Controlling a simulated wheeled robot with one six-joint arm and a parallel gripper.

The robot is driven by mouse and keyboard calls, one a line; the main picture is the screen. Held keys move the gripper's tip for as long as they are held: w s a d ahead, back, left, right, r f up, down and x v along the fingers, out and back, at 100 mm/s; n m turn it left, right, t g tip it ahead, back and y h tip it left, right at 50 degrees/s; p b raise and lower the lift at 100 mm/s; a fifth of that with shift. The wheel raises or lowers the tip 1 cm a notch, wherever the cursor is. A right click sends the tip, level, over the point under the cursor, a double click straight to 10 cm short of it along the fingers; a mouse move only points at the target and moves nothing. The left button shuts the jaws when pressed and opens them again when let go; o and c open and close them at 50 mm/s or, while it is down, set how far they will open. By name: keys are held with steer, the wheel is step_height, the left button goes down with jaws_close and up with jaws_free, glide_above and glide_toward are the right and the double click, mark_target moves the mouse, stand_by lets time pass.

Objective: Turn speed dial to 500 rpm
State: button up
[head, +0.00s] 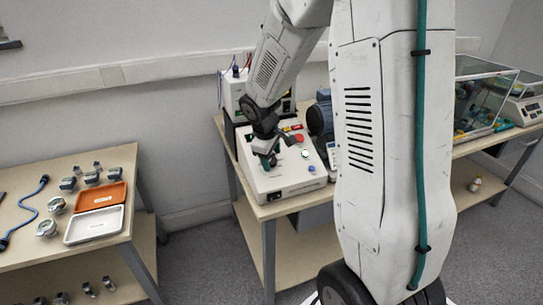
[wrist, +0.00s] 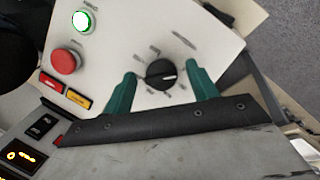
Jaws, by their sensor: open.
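The speed dial (wrist: 160,75) is a round black knob with a pale pointer line on a white panel, with small printed marks around it. In the wrist view it sits between the two green fingers of my gripper (wrist: 161,88). The fingers are apart, one on each side of the dial, with visible gaps. The pointer line points to the right in the wrist view. In the head view my gripper (head: 268,160) is over the white control box (head: 290,187), and the dial is hidden there. The printed numbers are too small to read.
A dark motor (head: 319,122) stands beside the control box. A side table on the left holds an orange tray (head: 101,196) and a white tray (head: 94,225).

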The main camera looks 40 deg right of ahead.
steer(key=c, duration=1)
